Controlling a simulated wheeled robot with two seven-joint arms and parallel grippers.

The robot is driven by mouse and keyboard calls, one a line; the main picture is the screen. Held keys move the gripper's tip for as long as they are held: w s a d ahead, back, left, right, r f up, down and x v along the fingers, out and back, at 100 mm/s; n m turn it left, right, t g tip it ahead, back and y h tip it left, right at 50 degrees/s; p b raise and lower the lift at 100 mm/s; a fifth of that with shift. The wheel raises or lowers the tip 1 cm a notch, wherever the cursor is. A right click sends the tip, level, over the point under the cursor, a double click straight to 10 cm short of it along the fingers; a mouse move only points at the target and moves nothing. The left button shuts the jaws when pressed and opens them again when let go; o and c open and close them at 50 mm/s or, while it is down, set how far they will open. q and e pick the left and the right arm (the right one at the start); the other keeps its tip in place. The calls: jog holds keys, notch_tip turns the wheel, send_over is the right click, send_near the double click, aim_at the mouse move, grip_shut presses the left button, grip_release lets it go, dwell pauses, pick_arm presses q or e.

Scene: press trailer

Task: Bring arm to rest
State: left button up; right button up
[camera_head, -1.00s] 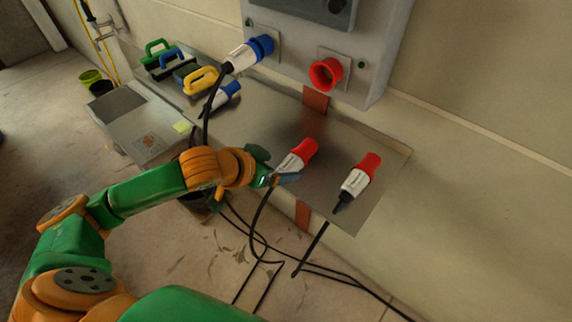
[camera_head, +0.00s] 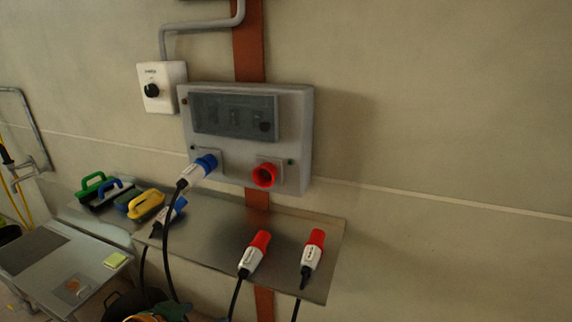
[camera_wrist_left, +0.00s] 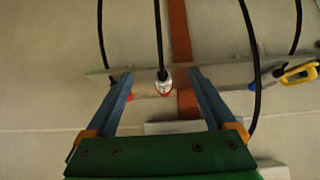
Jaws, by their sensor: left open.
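My left gripper (camera_wrist_left: 160,76) is open in the left wrist view, and nothing touches its fingers. A red-and-white plug (camera_wrist_left: 164,83) with a black cable shows beyond the fingertips, apart from them. In the head view only a bit of my left arm and gripper shows at the bottom edge, below the metal shelf (camera_head: 212,228). Two red-and-white plugs, a nearer one (camera_head: 254,255) and a right one (camera_head: 313,258), lie on the shelf's right part. My right gripper is in neither view.
A grey wall box (camera_head: 297,140) has a blue-and-white plug (camera_head: 201,170) in its left socket and an empty red socket (camera_head: 264,175). Another blue plug (camera_head: 172,211) and handled tools (camera_head: 146,204) are on the shelf. Black cables hang below. A grey case (camera_head: 75,265) stands lower left.

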pick_arm(q)
jog(key=w+a+f+n+y, duration=0.1)
jog(key=w+a+f, duration=0.15)
jog(key=f, duration=0.35)
jog(key=w+a+f+n+y, duration=0.1)
jog(key=w+a+f+n, duration=0.15)
jog(key=f, duration=0.35)
jog(key=s+a+f+g+y, duration=0.1)
jog(key=s+a+f, duration=0.1)
jog(key=s+f, duration=0.35)
jog(key=s+a+f+g, duration=0.1)
jog(key=s+a+f, duration=0.1)
jog(key=f, duration=0.7)
jog(key=s+d+f+g, duration=0.2)
jog(key=s+f, duration=0.3)
jog(key=s, duration=0.5)
jog(key=s+d+f+m+g, duration=0.1)
jog(key=s+f, duration=0.4)
jog(key=s, duration=0.5)
jog(key=s+d+f+m+g, duration=0.1)
jog(key=s+f, duration=0.4)
jog(key=s, duration=0.5)
jog(key=shift+d+f+g, duration=0.3)
jog(key=shift+d+g, duration=0.5)
jog(key=shift+d, duration=0.3)
